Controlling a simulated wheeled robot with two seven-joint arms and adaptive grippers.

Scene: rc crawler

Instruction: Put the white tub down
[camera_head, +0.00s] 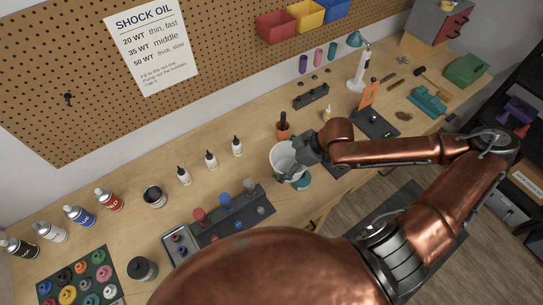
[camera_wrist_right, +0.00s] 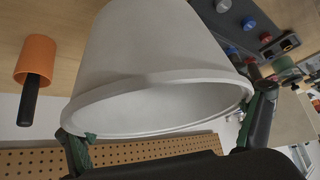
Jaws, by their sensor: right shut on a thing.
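I cannot tell whether the tub's base touches the bench. My left gripper is not in view.
An orange cup (camera_head: 283,131) with a dark handle in it stands just behind the tub. A dark rack (camera_head: 236,221) with coloured knobs lies to the left. Several white bottles (camera_head: 211,159) stand behind that rack. Bare wood lies between bottles and tub.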

